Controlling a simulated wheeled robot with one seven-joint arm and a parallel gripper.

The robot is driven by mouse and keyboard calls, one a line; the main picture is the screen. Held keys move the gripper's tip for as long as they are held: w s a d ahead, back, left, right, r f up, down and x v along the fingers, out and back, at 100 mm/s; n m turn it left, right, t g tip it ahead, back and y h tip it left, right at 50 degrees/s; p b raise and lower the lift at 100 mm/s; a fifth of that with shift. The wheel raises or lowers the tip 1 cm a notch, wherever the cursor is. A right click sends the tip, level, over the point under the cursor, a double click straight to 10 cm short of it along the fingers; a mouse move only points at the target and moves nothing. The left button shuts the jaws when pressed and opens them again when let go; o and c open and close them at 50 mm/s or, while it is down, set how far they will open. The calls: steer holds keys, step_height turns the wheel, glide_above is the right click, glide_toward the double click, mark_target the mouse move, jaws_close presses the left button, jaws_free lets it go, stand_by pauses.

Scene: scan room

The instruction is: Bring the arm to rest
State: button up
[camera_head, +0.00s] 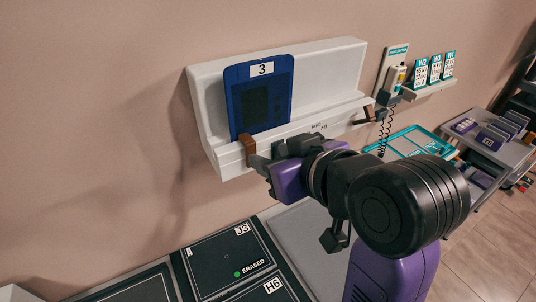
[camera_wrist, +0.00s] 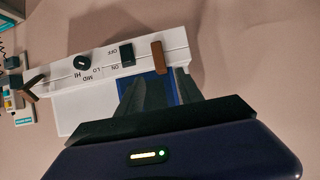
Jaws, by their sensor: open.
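My arm reaches forward from the lower right in the head view, and my gripper (camera_head: 262,165) is at the front of the white wall-mounted viewer box (camera_head: 215,95). A blue plate marked 3 (camera_head: 258,92) stands upright against the viewer's face, on its ledge. Whether the fingers touch anything cannot be told.
Brown clips (camera_head: 248,148) sit on the viewer's ledge. A switch (camera_wrist: 126,54) and a knob (camera_wrist: 82,63) are on its front. Right are a small shelf (camera_head: 430,90) with cards, a teal tray (camera_head: 412,140) and a grey trolley (camera_head: 500,150). Dark panels (camera_head: 225,260) lie below.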

stand_by(0.4)
step_height(320, 180, up, 6)
steer(key=w+m+t, duration=0.1)
steer(key=w+t, duration=0.2)
steer(key=s+d+f+m+t+h+b, duration=0.3)
steer(key=s+d+f+t, duration=0.3)
steer(key=s+d+f, duration=0.8)
steer(key=s+d+f+m+g+h+b, duration=0.1)
steer(key=s+d+f, duration=0.3)
steer(key=s+f, duration=0.4)
steer(key=s+d+f+m+g+h+b, duration=0.1)
steer(key=s+d+f+g+h+b, duration=0.1)
steer(key=s+f, duration=0.7)
steer(key=s+d+g, duration=0.1)
steer(key=s+d, duration=0.1)
steer(key=s, duration=0.4)
steer(key=shift+s+m+h, duration=0.4)
steer(key=shift+r, duration=0.1)
